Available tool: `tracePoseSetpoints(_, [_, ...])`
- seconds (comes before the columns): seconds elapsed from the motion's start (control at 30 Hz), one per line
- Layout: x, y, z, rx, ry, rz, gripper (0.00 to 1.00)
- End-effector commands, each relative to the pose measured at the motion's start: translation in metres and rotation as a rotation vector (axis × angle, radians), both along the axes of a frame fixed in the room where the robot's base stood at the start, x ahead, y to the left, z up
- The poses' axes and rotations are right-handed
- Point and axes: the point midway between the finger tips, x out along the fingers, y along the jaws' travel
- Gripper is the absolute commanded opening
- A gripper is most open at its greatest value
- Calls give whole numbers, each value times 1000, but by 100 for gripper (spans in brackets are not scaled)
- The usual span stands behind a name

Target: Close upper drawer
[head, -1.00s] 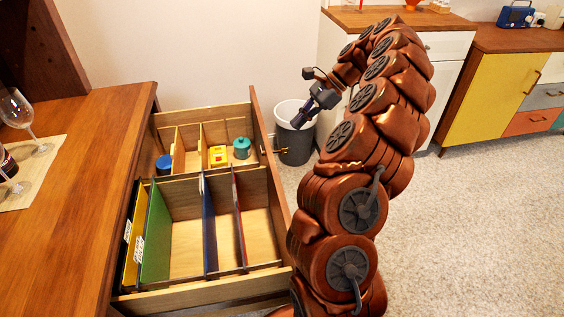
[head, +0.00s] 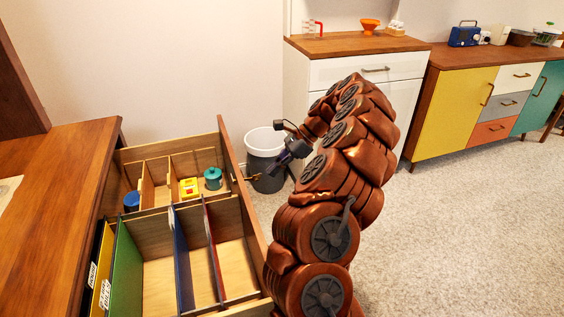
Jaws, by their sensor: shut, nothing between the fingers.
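The upper drawer (head: 238,178) stands pulled out from the wooden hutch (head: 60,160) at the left, its inside open to view. Its outer face points right, with a brass handle (head: 252,178) near its far part. My gripper (head: 276,166) is small and dark in the head view, to the right of the handle and in front of a grey bin. It is shut and holds nothing. I cannot tell whether its tip touches the handle; a small gap seems to lie between them.
The grey bin (head: 265,160) stands just behind my gripper. A white cabinet (head: 325,70) stands behind. Carpet at the right is clear.

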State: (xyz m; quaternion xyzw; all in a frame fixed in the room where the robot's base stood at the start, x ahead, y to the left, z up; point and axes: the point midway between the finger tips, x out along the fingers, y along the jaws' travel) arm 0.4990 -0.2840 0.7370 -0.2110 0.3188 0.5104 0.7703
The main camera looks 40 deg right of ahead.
Motion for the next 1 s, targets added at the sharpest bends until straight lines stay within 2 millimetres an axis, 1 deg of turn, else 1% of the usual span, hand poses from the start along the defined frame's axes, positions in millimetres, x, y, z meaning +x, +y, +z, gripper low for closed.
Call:
tracePoseSetpoints(0.03, [1,5,-5,2,1,3,0])
tracePoseSetpoints(0.27, [10,27,-29,1,2,4,0])
tracePoseSetpoints(0.4, [18,44,-27,0,0,4,0])
tracePoseSetpoints(0.5, [22,54,-27,1,1,4,0])
tracePoseSetpoints(0.7, [26,61,-27,-1,-1,0,0])
tracePoseSetpoints(1.0, [26,61,-27,-1,0,0,0])
